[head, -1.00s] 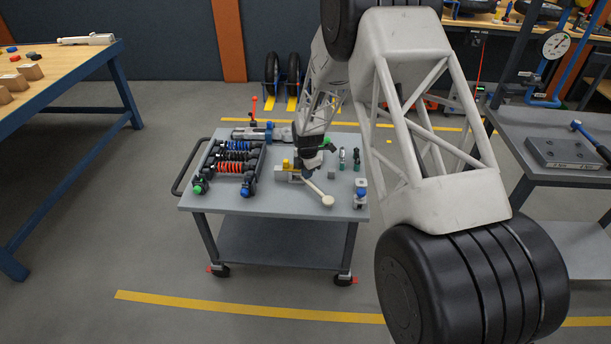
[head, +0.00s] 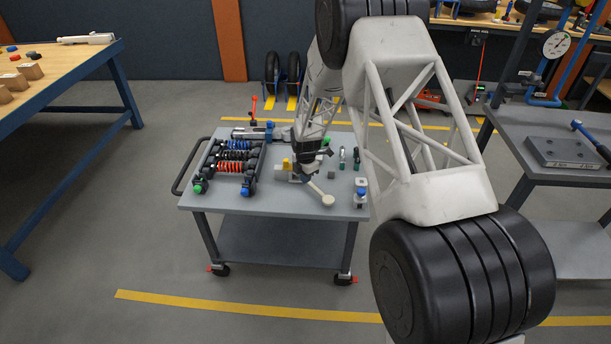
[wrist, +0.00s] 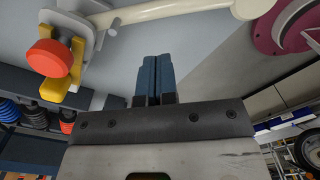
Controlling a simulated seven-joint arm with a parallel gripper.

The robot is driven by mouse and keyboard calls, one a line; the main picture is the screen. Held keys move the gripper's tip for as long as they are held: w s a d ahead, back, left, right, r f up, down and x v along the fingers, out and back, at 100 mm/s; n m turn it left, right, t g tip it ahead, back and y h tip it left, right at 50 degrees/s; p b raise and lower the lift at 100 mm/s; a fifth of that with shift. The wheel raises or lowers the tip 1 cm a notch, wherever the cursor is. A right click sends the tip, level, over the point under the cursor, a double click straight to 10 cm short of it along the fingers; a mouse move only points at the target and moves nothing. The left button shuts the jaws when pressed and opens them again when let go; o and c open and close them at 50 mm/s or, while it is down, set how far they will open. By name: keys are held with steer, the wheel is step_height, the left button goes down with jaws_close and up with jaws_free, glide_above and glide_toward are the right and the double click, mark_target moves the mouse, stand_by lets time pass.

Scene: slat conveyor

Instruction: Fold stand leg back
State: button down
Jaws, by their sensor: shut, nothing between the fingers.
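The stand leg (head: 318,191), a cream rod with a round end, sticks out over the cart top toward the front right. Its bracket, with a yellow part (head: 287,164), is partly hidden by my arm in the head view. In the wrist view the leg (wrist: 165,11) runs across the top, from the grey bracket (wrist: 90,20) with a red knob (wrist: 48,58) and yellow piece (wrist: 62,88) at the left. My gripper (wrist: 154,62) is shut and empty, its blue fingertips apart from the leg in the picture. In the head view my gripper (head: 302,178) is small beside the bracket.
The grey cart (head: 270,204) also carries a rack of coil springs (head: 233,167) at left and small parts (head: 361,193) at right. A maroon round thing (wrist: 288,28) is at the wrist view's upper right. The cart's front is clear.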

mark_target(306, 195)
steer(key=shift+f, duration=3.25)
